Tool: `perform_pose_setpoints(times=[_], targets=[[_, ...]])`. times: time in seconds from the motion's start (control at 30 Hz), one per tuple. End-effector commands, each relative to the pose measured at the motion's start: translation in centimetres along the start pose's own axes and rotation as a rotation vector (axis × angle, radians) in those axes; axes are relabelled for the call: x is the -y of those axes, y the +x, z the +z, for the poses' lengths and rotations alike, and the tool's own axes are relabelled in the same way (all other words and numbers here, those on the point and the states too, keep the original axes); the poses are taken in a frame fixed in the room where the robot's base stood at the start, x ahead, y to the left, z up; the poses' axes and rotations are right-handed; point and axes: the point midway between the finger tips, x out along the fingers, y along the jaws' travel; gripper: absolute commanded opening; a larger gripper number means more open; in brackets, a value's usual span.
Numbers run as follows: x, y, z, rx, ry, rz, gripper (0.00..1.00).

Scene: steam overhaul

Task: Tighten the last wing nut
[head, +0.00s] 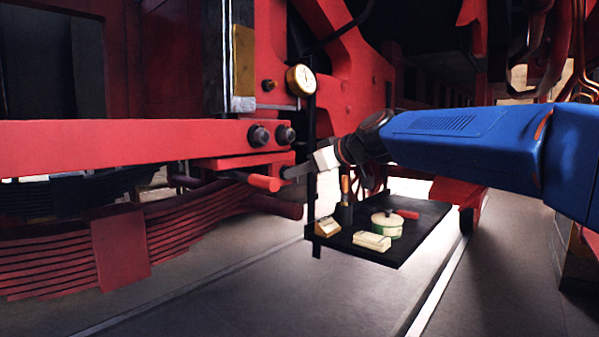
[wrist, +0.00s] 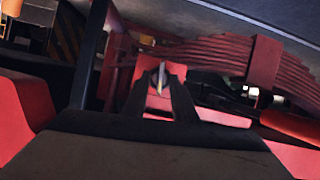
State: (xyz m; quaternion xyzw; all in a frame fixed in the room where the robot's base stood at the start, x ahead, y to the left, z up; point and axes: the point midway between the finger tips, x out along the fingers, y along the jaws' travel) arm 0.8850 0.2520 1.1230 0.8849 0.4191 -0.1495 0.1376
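My gripper (head: 290,172) reaches left to the red bracket (head: 245,163) above the leaf spring. In the wrist view its two dark fingers (wrist: 160,82) stand apart, with red metal showing in the gap. No wing nut can be made out in the head view.
A red rod end (head: 265,183) sticks out just below my gripper. The leaf spring (head: 120,250) hangs at the left. A black shelf (head: 395,252) below my arm carries a pot (head: 386,225), small boxes and a handled tool. A gauge (head: 300,79) is above.

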Motion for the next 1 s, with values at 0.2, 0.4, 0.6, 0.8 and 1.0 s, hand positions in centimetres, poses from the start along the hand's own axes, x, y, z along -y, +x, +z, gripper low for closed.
perform_pose_setpoints(times=[0.2, 0.4, 0.6, 0.8, 1.0], targets=[[0.00, -0.01, 0.00, 0.000, 0.000, 0.000, 0.00], [-0.03, -0.01, 0.01, 0.000, 0.012, -0.005, 0.00], [-0.17, 0.00, 0.01, 0.000, 0.077, -0.032, 0.00], [-0.41, 0.03, 0.08, 0.000, 0.211, -0.086, 0.00], [-0.66, 0.06, 0.17, 0.001, 0.382, -0.157, 0.00]])
